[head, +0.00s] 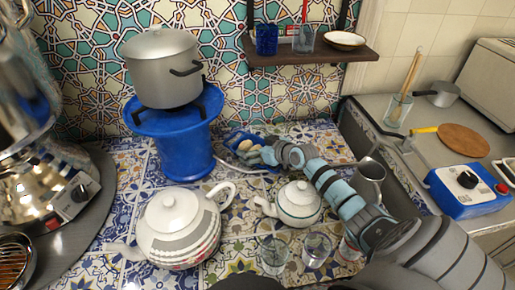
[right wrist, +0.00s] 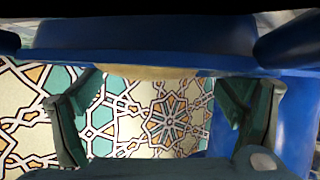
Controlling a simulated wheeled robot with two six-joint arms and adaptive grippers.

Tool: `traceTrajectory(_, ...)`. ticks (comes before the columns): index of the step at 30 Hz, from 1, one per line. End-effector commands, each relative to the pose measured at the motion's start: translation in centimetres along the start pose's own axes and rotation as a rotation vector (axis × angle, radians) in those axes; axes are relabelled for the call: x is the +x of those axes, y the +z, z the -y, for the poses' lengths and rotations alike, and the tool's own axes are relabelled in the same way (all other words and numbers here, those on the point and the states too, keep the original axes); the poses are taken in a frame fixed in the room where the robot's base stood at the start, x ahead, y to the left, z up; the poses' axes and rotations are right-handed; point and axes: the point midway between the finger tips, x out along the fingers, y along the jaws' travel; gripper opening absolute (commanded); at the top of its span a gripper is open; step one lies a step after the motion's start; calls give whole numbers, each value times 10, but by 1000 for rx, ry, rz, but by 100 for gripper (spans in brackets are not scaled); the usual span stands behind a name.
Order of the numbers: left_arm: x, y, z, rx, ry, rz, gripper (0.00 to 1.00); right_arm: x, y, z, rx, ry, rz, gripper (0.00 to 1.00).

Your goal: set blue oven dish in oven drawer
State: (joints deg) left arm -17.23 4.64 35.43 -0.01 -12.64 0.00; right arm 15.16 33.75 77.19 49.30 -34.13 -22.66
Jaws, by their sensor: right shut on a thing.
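The blue oven dish (head: 231,137) is at the back of the tiled counter, just right of a blue stand. Small pale, rounded things show in it. My right gripper (head: 258,155) reaches in from the right and is shut on the dish's near side; the arm partly hides the grip. In the right wrist view the dish's blue side (right wrist: 150,60) spans the top, with the two fingers of the right gripper (right wrist: 160,108) below it. I cannot make out an oven drawer. My left gripper is not in view.
The blue stand (head: 185,155) carries a grey pot (head: 162,65). A large white teapot (head: 175,225), a small teapot (head: 298,203), glasses (head: 317,248) and a metal jug (head: 369,180) crowd the counter around my right arm. A shelf (head: 310,50) hangs above. A samovar (head: 40,150) stands left.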

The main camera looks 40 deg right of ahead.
Motion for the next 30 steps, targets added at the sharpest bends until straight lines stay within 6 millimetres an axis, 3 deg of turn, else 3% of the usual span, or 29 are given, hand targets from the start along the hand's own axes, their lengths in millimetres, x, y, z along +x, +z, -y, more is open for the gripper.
traceTrajectory(3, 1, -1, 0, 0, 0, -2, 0, 0, 0, 0, 0, 0, -1, 29)
traceTrajectory(4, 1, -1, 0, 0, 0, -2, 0, 0, 2, 0, 0, 0, 1, 90)
traceTrajectory(6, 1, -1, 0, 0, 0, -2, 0, 0, 1, -1, 0, 1, 1, 100)
traceTrajectory(20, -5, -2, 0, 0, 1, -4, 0, -9, 0, -3, 1, 5, 1, 100)
traceTrajectory(23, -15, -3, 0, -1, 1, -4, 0, -26, -2, -4, -4, 6, 3, 100)
traceTrajectory(30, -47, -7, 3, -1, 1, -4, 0, -88, -4, -3, -5, 3, 5, 100)
